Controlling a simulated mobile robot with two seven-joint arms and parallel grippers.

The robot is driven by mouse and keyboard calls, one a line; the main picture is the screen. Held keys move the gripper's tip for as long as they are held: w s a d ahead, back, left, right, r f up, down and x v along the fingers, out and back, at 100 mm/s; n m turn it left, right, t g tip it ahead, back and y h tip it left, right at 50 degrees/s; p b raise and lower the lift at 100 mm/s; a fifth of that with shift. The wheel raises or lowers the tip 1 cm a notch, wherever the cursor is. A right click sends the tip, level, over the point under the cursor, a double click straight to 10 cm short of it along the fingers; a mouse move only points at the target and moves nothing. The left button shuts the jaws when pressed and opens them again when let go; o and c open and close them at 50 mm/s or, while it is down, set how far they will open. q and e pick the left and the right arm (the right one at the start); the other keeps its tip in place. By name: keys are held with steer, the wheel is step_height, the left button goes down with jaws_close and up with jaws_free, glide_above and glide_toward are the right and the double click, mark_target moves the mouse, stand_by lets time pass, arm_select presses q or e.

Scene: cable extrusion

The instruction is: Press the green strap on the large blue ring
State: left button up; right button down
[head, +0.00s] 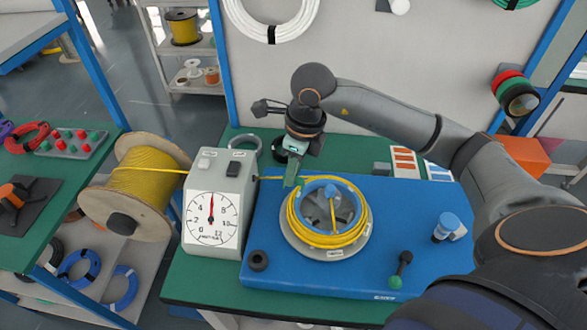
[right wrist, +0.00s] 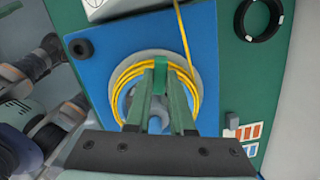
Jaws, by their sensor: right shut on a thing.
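The large blue ring (head: 311,190) sits on a pale round plate (head: 298,247) on the blue board, with yellow cable (head: 323,240) wound around it. In the right wrist view the coil (right wrist: 118,85) also shows, partly hidden behind my fingers. My right gripper (head: 297,178) points down at the ring's far left rim. It is shut on the green strap (right wrist: 161,66), a small bright green piece between the fingertips, over the coil where the cable runs in. I cannot tell whether the strap touches the cable. My left gripper is not in view.
A white dial gauge box (head: 217,212) stands left of the board, with a yellow cable spool (head: 142,180) beyond it.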

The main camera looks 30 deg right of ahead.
mark_target(292, 189)
steer(key=shift+f+b, duration=1.3)
steer(key=shift+f, duration=0.2)
steer(key=shift+s+f+b, duration=0.1)
steer(key=shift+f+b, duration=0.6)
steer(key=shift+b, duration=0.05)
stand_by(1.0)
steer(key=c, duration=0.7)
jaws_free()
steer(key=shift+r, duration=0.2)
step_height(292, 189, up, 8)
steer(key=p, duration=0.5)
steer(key=shift+p, duration=0.35)
steer(key=shift+f, duration=0.1)
